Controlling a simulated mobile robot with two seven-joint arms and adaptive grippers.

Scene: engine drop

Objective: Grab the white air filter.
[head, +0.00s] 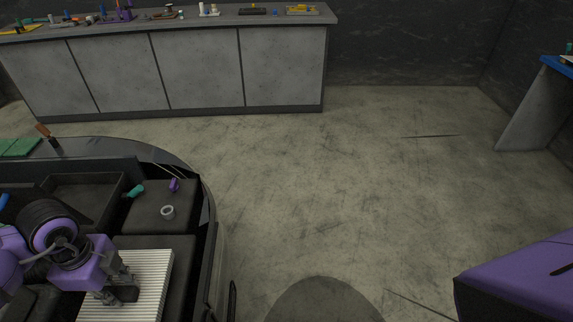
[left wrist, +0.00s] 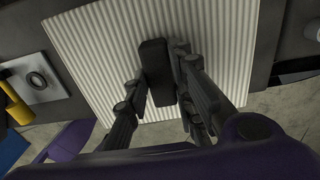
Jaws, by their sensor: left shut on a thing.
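The white air filter (head: 153,275) is a ribbed, pleated panel lying in the dark engine bay at the lower left of the head view. It fills much of the left wrist view (left wrist: 95,40), with a black block (left wrist: 154,60) standing on its face. My left gripper (head: 119,290) is over the filter. Its fingers (left wrist: 158,80) are closed on the black block, one on each side. The fingers partly hide the filter. I cannot tell whether the filter is lifted. My right gripper is not in view.
A grey ring (head: 168,212) and a small purple item (head: 174,185) are near the filter on the dark bay surface. A teal item (head: 135,191) lies beside them. A workbench (head: 200,65) with tools stands at the back. The floor to the right (head: 350,170) is clear.

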